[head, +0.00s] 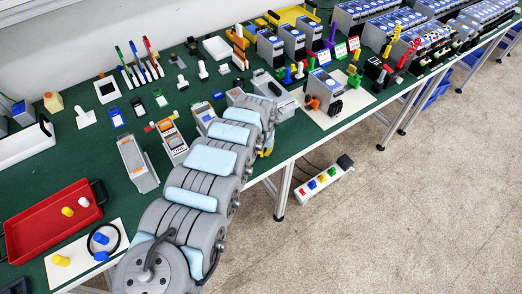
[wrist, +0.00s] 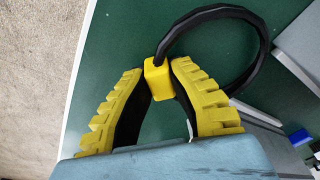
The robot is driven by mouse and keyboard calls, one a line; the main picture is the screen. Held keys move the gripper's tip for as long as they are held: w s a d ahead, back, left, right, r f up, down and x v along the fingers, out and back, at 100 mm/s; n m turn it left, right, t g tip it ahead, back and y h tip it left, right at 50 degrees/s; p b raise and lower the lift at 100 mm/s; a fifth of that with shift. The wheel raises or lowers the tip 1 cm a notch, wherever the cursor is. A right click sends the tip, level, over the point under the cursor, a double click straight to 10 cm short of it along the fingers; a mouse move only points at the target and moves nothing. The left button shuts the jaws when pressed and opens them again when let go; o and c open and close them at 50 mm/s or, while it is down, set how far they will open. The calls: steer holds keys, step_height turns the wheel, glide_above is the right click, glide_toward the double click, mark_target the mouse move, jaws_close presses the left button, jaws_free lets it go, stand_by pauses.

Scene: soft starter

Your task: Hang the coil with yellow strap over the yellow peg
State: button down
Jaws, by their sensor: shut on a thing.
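In the wrist view my gripper (wrist: 158,72) is shut on the yellow strap (wrist: 157,80) of a black coil (wrist: 265,45). The coil loops away to the right above the green table. In the head view my arm hides the coil and most of my gripper. A yellow peg (head: 61,260) stands on a white board at the lower left of the head view, well apart from my gripper. On the same board, a black coil with a blue strap (head: 101,256) lies around a blue peg (head: 101,238).
A red tray (head: 38,228) with a yellow and a white piece lies just behind the board. Grey modules (head: 138,163) stand left of my arm. Tools, a white bin (head: 22,148) and devices crowd the rear. The green table's front edge runs beneath my arm.

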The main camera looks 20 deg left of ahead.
steer(key=shift+w+a, duration=0.1)
steer(key=shift+f, duration=0.15)
steer(key=c, duration=1.1)
jaws_free()
steer(key=shift+c, duration=0.2)
step_height(320, 180, up, 12)
steer(key=s+p, duration=0.1)
steer(key=p, duration=0.1)
steer(key=shift+s+d, duration=0.3)
steer(key=shift+d, duration=0.1)
